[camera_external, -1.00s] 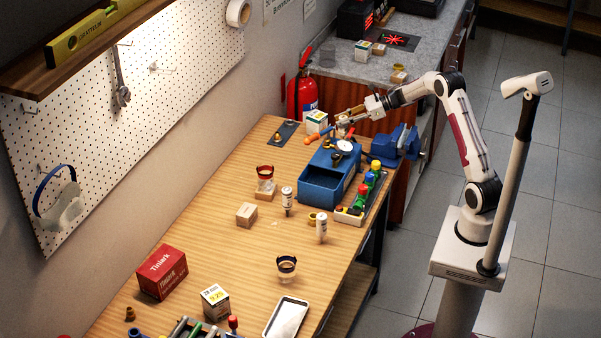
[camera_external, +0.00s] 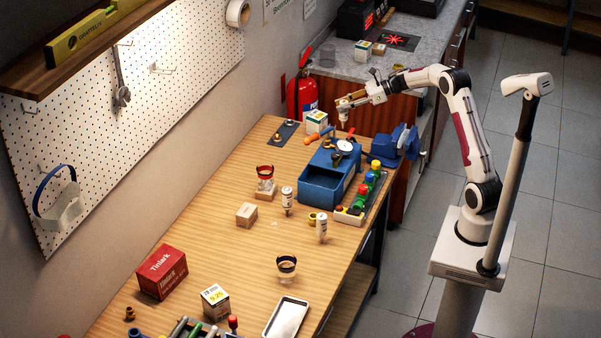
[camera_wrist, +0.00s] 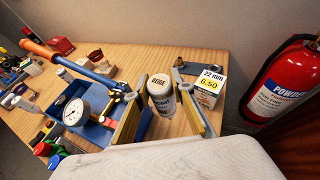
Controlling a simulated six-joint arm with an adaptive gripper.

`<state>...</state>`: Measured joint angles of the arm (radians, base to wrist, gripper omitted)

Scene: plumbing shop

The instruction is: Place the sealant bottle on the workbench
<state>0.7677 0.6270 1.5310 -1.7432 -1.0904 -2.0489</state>
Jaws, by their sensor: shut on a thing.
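In the external view my gripper (camera_external: 343,112) is over the far end of the workbench (camera_external: 215,195), above and behind the blue toolbox. The bottle is too small there to make out clearly. The bench's wooden top shows in both views.
Near the gripper are a blue toolbox (camera_external: 323,188) with a gauge, a white-green box (camera_external: 316,121) and a blue vise (camera_external: 397,143). A red fire extinguisher (camera_external: 303,96) stands behind. Two white bottles (camera_external: 287,199) stand mid-bench. The left-middle bench is largely clear.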

